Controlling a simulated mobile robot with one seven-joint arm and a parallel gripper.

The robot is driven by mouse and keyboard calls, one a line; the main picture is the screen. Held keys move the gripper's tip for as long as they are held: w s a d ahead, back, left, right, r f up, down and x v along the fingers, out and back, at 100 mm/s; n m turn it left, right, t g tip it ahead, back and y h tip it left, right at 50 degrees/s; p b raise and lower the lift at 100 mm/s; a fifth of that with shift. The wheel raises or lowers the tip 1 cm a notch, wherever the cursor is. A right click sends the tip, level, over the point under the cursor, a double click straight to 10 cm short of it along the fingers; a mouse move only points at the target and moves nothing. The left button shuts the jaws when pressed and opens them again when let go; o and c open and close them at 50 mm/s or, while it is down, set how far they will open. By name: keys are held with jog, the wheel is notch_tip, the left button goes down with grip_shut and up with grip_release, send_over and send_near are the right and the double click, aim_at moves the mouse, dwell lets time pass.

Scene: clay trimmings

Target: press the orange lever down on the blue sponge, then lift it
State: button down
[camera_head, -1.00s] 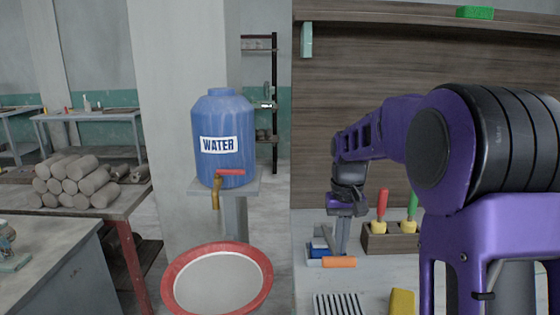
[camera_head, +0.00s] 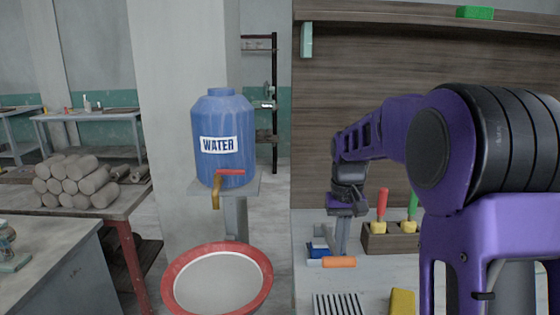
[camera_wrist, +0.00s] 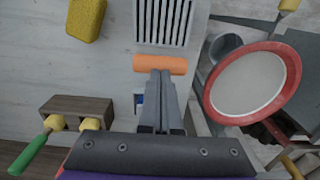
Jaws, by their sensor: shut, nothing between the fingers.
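The orange lever (camera_head: 338,262) lies low in front of the blue sponge (camera_head: 317,250) on the grey worktop. In the wrist view the lever (camera_wrist: 160,64) lies crosswise just beyond my fingertips. My gripper (camera_head: 342,250) is shut and empty, pointing down beside the sponge and just behind the lever. It also shows in the wrist view (camera_wrist: 157,76). I cannot tell whether the fingertips touch the lever. Only a small blue patch of the sponge (camera_wrist: 139,100) shows in the wrist view; my fingers hide the rest.
A wooden block (camera_head: 390,240) with red- and green-handled tools stands right of my gripper. A yellow sponge (camera_head: 402,302) and a striped rack (camera_head: 338,303) lie nearer the front. A red-rimmed basin (camera_head: 265,290) stands to the left, below the blue water barrel (camera_head: 222,140).

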jog(key=shift+f, duration=0.2)
dwell(0.6)
jog(key=shift+f+b, duration=0.6)
jog(key=shift+f, duration=0.15)
jog(key=shift+r, duration=0.1)
dwell(0.4)
notch_tip(320, 180, up, 7)
jog(key=p, duration=0.6)
dwell(0.4)
